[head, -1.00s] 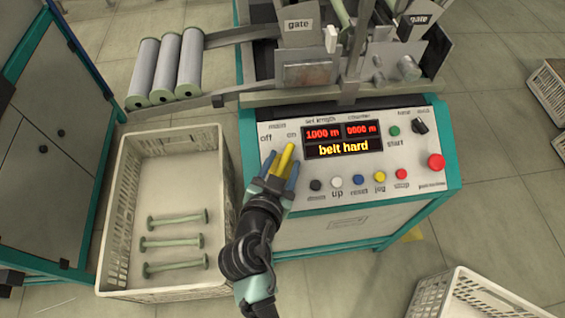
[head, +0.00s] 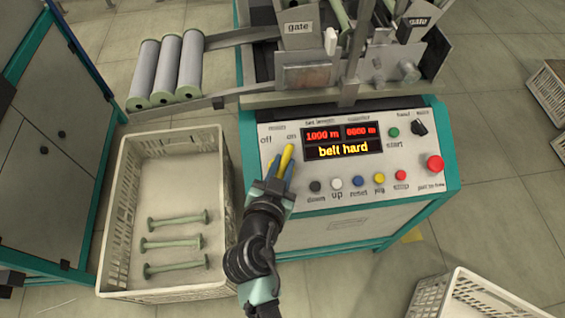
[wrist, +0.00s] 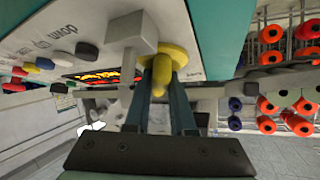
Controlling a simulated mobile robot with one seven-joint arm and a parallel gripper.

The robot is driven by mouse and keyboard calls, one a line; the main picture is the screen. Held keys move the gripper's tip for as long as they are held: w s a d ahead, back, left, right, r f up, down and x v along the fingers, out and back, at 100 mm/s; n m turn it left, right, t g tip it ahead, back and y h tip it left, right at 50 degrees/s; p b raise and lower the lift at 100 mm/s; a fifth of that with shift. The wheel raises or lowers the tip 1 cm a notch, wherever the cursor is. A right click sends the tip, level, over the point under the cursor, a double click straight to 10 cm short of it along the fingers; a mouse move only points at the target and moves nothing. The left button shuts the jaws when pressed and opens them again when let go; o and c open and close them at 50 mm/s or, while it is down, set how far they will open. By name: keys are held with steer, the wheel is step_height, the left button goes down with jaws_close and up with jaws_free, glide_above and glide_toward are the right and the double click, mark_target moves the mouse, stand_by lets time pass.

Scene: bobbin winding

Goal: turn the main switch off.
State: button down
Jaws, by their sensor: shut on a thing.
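The main switch (head: 286,158) is a yellow handle on the control panel (head: 262,190), and its upper end points at the "on" label. My gripper (head: 277,172) is at the switch, with its blue fingers on either side of the handle. In the wrist view the yellow main switch (wrist: 161,75) sits on a round yellow base between the fingertips of my gripper (wrist: 162,92). The fingers are closed on it. The lower part of the handle is hidden by my gripper in the head view.
Several coloured buttons lie right of my gripper, including a red mushroom button (head: 435,163). A white crate (head: 113,215) with green bobbins stands to the left. In the wrist view a grey block (wrist: 131,30) is close beside the switch.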

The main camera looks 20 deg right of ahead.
steer(key=n+t+y+p, duration=0.1)
steer(key=p, duration=0.1)
steer(key=n+y+p, duration=0.1)
steer(key=n+p, duration=0.1)
steer(key=shift+r+n+t+p, duration=0.3)
steer(key=shift+t, duration=0.1)
steer(key=n+y+p, duration=0.1)
steer(key=n+p, duration=0.1)
steer(key=p, duration=0.1)
steer(key=shift+a+f+t+y, duration=0.1)
steer(key=shift+t+y, duration=0.2)
steer(key=n+y+p, duration=0.2)
steer(key=p, duration=0.2)
steer(key=shift+a+f+t, duration=0.1)
steer(key=shift+t, duration=0.2)
steer(key=shift+f+n+y+p, duration=0.15)
steer(key=shift+n+y+p, duration=0.3)
steer(key=shift+n+y, duration=0.65)
steer(key=shift+n+y+b, duration=0.6)
steer(key=shift+n+y, duration=0.4)
steer(key=shift+n, duration=1.1)
steer(key=c, duration=0.8)
jaws_free()
steer(key=shift+o, duration=0.2)
steer(key=p+v, duration=0.2)
steer(key=v, duration=1.1)
